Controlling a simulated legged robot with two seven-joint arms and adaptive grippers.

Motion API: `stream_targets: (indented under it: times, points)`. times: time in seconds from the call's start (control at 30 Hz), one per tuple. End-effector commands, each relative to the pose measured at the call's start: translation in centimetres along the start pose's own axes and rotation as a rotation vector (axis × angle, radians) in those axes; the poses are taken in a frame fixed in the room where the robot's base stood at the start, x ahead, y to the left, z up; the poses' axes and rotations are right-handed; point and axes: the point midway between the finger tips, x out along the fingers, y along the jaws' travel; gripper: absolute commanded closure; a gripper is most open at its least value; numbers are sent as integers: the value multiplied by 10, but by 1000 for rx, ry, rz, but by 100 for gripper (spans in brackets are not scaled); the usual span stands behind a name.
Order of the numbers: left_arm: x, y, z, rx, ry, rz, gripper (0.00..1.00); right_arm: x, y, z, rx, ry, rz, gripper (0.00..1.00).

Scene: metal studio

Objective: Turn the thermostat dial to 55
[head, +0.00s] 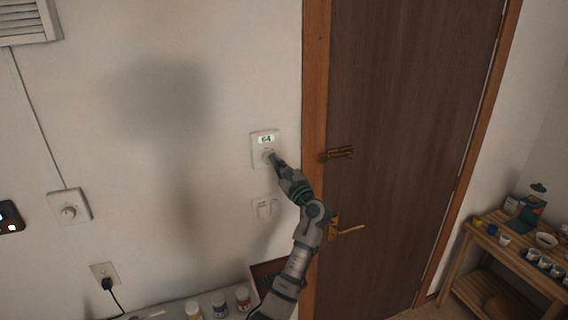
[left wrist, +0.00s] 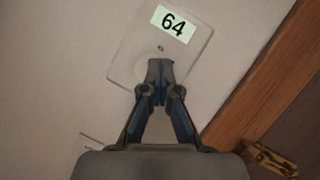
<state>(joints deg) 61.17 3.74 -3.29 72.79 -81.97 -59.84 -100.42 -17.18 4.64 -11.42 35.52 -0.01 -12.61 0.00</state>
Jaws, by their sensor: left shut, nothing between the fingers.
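The thermostat (head: 258,143) is a white wall plate left of the door frame. Its lit display (head: 266,139) reads 64, and the same 64 display shows large in the left wrist view (left wrist: 172,24). The thermostat plate (left wrist: 130,48) looks tilted there. My left gripper (head: 273,158) is at the dial below the display, its fingers shut with nothing between them. In the left wrist view the shut fingertips (left wrist: 160,68) cover most of the dial, so I cannot tell whether they touch it. My right gripper is not in view.
A double light switch (head: 265,207) sits below the thermostat. A second dial plate (head: 69,208) and a socket with a black plug (head: 105,275) are further left. The brown door (head: 410,130) has a brass handle (head: 349,230). Small jars (head: 219,304) stand below.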

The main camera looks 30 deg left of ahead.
Motion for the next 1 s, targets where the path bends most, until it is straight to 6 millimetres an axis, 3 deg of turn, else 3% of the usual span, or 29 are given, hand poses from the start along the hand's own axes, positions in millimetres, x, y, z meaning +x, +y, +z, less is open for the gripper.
stream_targets:
  times: [0.1,0.33,1.0]
  points:
    - [7,10,-4,-75,10,60,100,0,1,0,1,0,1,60]
    - [7,10,-5,-69,11,56,42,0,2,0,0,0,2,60]
    - [-9,-4,4,-69,1,41,42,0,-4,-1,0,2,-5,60]
